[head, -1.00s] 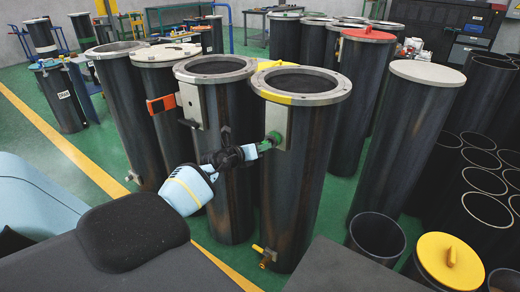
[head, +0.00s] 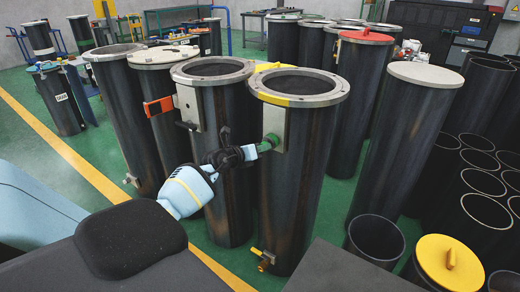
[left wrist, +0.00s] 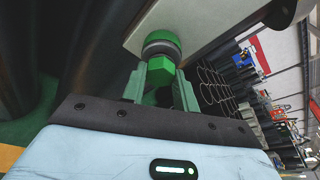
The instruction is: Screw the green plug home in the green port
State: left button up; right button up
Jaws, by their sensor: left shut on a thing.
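The green plug (left wrist: 161,66) has a hexagonal head and shows in the left wrist view between the fingers of my left gripper (left wrist: 165,88). In the head view the green plug (head: 267,143) sits at the pale plate (head: 276,124) on the side of the front cylinder. My left gripper (head: 250,152) reaches it from the left and is shut on it. A grey ring lies behind the hex head, against the plate. The port behind it is mostly hidden, so I cannot tell how deep the plug sits. My right gripper is out of view.
The front flanged cylinder (head: 296,190) has a yellow-marked rim and a brass valve (head: 264,257) low on its side. Another flanged cylinder (head: 222,130) stands close on its left, behind my gripper. An open dark tube (head: 375,240) and a yellow-lidded one (head: 447,262) stand at the right.

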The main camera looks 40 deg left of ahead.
pick_arm(q)
jog(key=shift+w+r, duration=0.1)
jog(key=shift+w, duration=0.05)
jog(key=o, duration=0.8)
jog(key=shift+o, duration=1.4)
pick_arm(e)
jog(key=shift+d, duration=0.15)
pick_arm(q)
jog(key=p+v, duration=0.2)
jog(key=v, duration=0.5)
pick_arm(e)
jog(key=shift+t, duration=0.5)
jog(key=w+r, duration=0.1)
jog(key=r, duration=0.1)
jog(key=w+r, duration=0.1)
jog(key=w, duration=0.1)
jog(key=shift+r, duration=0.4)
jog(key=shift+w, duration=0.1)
